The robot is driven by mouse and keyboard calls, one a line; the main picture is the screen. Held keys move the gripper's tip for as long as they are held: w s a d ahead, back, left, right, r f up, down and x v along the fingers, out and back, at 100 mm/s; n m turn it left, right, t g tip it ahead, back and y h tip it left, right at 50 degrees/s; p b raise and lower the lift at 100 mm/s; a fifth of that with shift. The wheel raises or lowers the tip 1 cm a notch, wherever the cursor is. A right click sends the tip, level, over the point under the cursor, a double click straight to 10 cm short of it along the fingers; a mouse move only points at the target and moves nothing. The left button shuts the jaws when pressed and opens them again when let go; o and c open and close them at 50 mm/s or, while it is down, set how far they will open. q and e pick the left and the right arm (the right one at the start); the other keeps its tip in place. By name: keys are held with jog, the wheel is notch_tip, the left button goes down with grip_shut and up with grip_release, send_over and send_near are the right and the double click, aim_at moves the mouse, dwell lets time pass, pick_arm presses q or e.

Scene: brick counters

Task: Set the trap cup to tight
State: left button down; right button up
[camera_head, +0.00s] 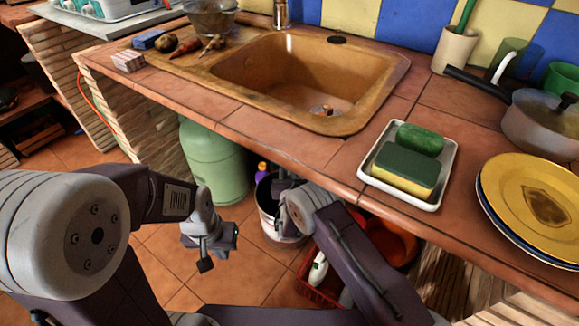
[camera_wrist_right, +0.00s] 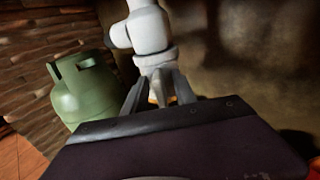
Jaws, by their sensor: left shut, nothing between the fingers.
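In the right wrist view, a pale sink trap with a rounded cup (camera_wrist_right: 147,30) hangs at the top middle; a narrower grey collar is at its lower end. My right gripper (camera_wrist_right: 156,82) is below it, its two grey fingers slanting in toward the collar from both sides. I cannot tell whether they press on it. In the head view, my right arm reaches under the counter, and the trap and the right fingertips are hidden. My left gripper (camera_head: 206,262) is shut and empty, pointing down over the floor, away from the trap.
A green gas cylinder (camera_head: 214,163) stands under the counter and also shows in the right wrist view (camera_wrist_right: 88,90). A bucket (camera_head: 268,205) and a red crate (camera_head: 316,283) are on the floor. The tiled counter (camera_head: 300,152) with its sink (camera_head: 262,72) overhangs my right arm.

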jog(key=shift+s+p, duration=0.35)
jog(key=shift+s, duration=0.05)
jog(key=s+p, duration=0.3)
jog(key=s, duration=0.5)
jog(key=shift+s+d, duration=0.15)
jog(key=shift+d, duration=0.05)
jog(key=shift+a+f, duration=0.1)
